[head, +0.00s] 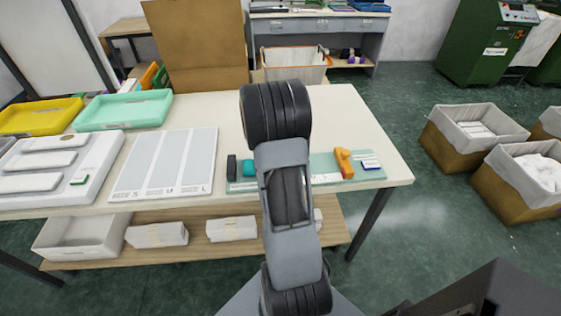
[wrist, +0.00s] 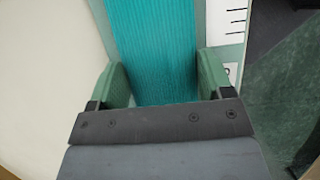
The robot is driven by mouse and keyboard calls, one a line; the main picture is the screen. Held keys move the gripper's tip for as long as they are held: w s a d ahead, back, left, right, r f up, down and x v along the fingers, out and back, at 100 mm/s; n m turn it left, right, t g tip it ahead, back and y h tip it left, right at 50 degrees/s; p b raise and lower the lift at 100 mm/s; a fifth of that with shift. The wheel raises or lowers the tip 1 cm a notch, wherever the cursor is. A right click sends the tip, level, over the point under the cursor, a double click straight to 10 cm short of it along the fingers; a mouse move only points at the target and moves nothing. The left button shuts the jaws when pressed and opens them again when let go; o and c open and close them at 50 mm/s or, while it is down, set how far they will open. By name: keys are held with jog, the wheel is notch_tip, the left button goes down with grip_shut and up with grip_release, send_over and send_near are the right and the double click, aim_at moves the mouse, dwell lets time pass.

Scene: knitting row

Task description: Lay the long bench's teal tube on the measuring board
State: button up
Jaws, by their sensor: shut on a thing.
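My gripper (wrist: 165,75) is shut on the teal tube (wrist: 152,40), with a green finger pad against each side. The tube is ribbed and runs up out of the wrist view. Beside and below it shows the pale green measuring board (wrist: 201,30), with a white strip bearing black tick marks. I cannot tell whether the tube touches the board. In the head view the board (head: 325,172) lies along the bench's front edge, partly behind my arm. A teal piece shows just left of my arm; I cannot tell whether it is the tube. The gripper is hidden there.
A dark piece (head: 231,168) and an orange tool (head: 343,162) are at the board. A white size board (head: 165,165) lies to the left on the long bench (head: 375,135). Yellow (head: 38,116) and mint (head: 122,110) trays stand further left. The bench's right end is bare.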

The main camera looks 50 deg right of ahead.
jog(key=shift+f, duration=0.1)
jog(key=o, duration=0.9)
jog(key=v, duration=1.2)
jog(key=s+a+r+m+t+y, duration=0.1)
jog(key=s+a+m+t, duration=0.2)
jog(key=a, duration=1)
jog(key=s+a+r+m+t+y, duration=0.2)
jog(key=s+a+m, duration=0.5)
jog(key=a, duration=0.6)
jog(key=shift+r+t+y, duration=0.2)
jog(key=shift+t+y, duration=0.1)
jog(key=shift+t, duration=0.5)
